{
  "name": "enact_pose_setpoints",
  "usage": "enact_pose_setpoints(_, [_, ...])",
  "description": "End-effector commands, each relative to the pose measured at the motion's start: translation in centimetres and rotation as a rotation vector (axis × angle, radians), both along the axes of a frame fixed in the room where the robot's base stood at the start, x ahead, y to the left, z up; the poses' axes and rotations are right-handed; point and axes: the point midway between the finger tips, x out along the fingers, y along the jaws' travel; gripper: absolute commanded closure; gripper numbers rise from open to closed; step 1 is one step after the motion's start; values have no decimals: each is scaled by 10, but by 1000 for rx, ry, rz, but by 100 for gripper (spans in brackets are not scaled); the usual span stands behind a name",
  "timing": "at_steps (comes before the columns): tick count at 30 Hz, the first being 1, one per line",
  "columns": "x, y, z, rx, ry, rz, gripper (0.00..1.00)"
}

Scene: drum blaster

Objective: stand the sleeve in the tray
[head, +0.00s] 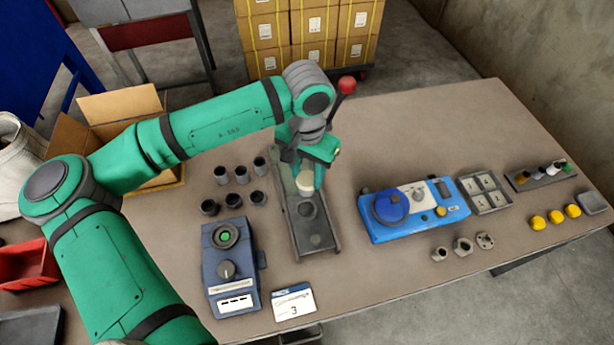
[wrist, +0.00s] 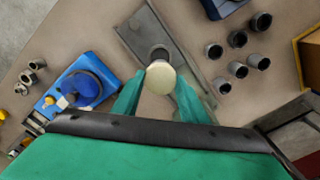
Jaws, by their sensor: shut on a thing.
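My gripper (head: 306,180) is shut on a cream round piece (head: 305,184). In the wrist view the cream piece (wrist: 160,77) sits between the two fingers with its round face toward the camera. I cannot tell whether it is the sleeve. It is over a long grey metal base (head: 318,242), and a dark round part (head: 308,209) of that base shows just beyond it. Whether they touch is unclear. Several dark hollow cylinders (head: 241,175) stand in two rows left of the base. A grey divided tray (head: 463,182) with light inserts lies to the right.
A blue machine (head: 412,208) stands between the base and the divided tray. A dark blue dial box (head: 228,265) and a card (head: 293,302) are at the front. Metal nuts (head: 463,247), yellow pieces (head: 555,217) and a red-knobbed lever (head: 346,86) also show. The table's back right is clear.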

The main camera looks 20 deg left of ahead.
Motion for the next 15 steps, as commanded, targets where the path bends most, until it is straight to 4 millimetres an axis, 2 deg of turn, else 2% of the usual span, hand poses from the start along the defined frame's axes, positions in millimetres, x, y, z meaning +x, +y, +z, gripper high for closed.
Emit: enact_pose_setpoints(15, [0,0,30,0,0,0,87])
